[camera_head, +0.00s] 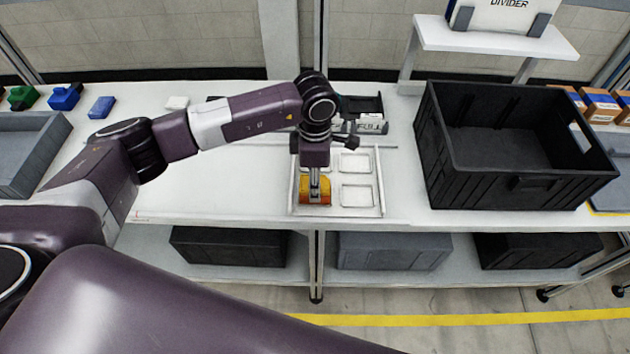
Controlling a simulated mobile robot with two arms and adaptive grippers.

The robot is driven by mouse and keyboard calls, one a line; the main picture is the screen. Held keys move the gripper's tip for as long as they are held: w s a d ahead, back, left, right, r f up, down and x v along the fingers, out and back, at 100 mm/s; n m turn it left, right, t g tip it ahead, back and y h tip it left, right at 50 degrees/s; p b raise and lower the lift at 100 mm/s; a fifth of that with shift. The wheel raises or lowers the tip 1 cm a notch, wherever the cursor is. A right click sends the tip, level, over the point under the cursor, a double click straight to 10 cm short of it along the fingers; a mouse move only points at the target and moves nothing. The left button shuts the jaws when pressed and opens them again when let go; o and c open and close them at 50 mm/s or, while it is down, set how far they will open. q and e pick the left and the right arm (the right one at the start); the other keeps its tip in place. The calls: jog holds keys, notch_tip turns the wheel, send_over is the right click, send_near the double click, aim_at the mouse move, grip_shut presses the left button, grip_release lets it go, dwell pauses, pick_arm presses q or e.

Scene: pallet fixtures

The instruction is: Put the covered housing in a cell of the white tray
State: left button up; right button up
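The white tray (378,209) lies on the white bench in front of me and is divided into several cells. The covered housing (324,195), orange and yellow, is at the tray's front left cell. My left gripper (314,195) points straight down at the housing, with its fingers overlapping the middle of it. The fingers hide part of the housing, and I cannot tell whether they are closed on it. I also cannot tell whether the housing rests fully on the cell floor. The front right cell (357,196) and back right cell (356,163) look empty. My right gripper is not in view.
A large black crate (520,185) stands right of the tray. A black holder with a labelled front (370,122) stands behind the tray. Blue and green parts (65,96) and a grey bin (62,135) are at far left. The bench left of the tray is clear.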

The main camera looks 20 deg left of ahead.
pick_arm(q)
jog(key=shift+f, duration=0.15)
jog(key=o, duration=1.3)
jog(key=shift+c, duration=0.2)
notch_tip(320, 180, up, 12)
jog(key=shift+d, duration=0.1)
